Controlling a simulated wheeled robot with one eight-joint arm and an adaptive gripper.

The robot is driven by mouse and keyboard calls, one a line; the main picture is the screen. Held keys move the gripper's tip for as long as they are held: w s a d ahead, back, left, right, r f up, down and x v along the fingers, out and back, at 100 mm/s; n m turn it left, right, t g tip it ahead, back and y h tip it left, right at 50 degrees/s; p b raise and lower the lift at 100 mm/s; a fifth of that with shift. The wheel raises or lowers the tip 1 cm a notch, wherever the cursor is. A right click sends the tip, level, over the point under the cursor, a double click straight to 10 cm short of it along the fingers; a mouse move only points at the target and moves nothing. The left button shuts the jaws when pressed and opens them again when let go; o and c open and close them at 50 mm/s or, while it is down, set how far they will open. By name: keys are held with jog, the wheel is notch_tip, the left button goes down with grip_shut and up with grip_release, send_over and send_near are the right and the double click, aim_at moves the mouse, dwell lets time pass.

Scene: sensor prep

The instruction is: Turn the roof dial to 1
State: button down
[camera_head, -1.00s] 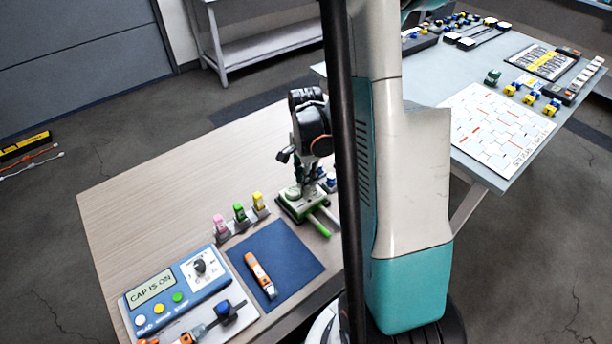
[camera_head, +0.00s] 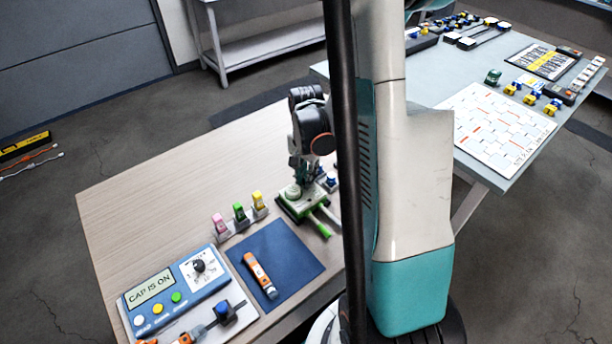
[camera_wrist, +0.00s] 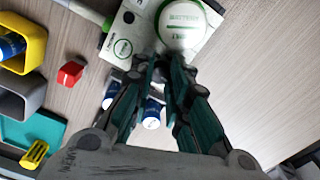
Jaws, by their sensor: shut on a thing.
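A black dial (camera_head: 199,266) sits on a white numbered plate on the blue panel (camera_head: 165,292) at the front left in the head view; its numbers are too small to read. I cannot tell whether it is the roof dial. My gripper (camera_head: 302,178) is over the white and green device (camera_head: 301,207), away from that panel. In the wrist view, the fingertips of my gripper (camera_wrist: 162,60) are close together beside the device's round white, green-ringed top (camera_wrist: 182,24). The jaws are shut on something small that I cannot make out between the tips.
Pink, green and yellow-topped holders (camera_head: 239,213) stand left of the device. An orange and white tool (camera_head: 261,276) lies on a blue mat (camera_head: 292,250). The panel's screen reads "CAP IS ON". Blue-topped pieces (camera_wrist: 152,118) are near the device. The table's back left is clear.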

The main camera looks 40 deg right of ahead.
jog(key=shift+n, duration=0.6)
jog(key=c, duration=1.5)
grip_release()
jog(key=shift+r, duration=0.1)
notch_tip(320, 180, up, 12)
jog(key=shift+f, duration=0.1)
